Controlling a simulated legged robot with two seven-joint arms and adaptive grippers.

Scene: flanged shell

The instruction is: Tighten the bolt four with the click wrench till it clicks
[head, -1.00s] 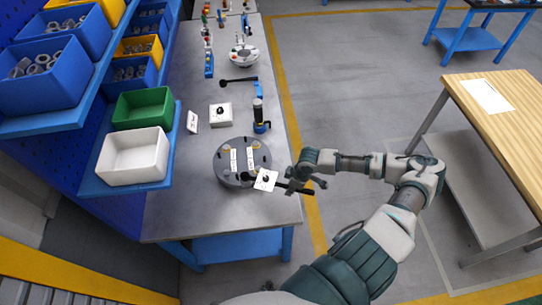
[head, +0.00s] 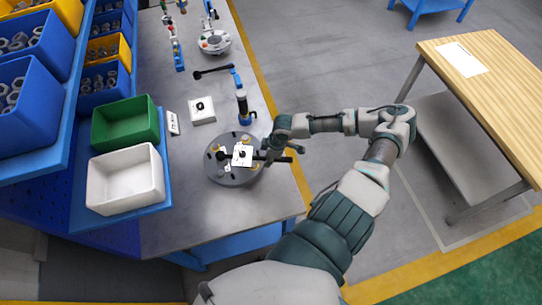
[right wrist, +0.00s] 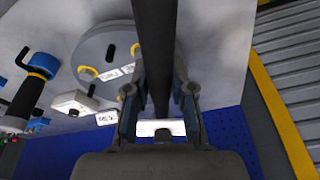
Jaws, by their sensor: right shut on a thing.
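The flanged shell (head: 230,178) is a round grey disc lying on the bench, with small pale labels and yellowish bolts on top. It also shows at the upper left of the right wrist view (right wrist: 92,52). My right gripper (head: 277,153) is at the disc's right side, shut on the black handle of the click wrench (head: 273,158). In the right wrist view the handle (right wrist: 154,50) runs between the fingers. The wrench reaches left over the disc, with a white square plate (head: 242,155) on it. I cannot tell which bolt is four or whether the wrench head is seated. My left gripper is out of view.
A white block with a black knob (head: 201,110) and a blue-and-black upright tool (head: 242,105) stand behind the disc. Green (head: 124,122) and white bins (head: 125,180) are at the left. The bench front (head: 190,228) is clear. A wooden table (head: 490,75) stands at the right.

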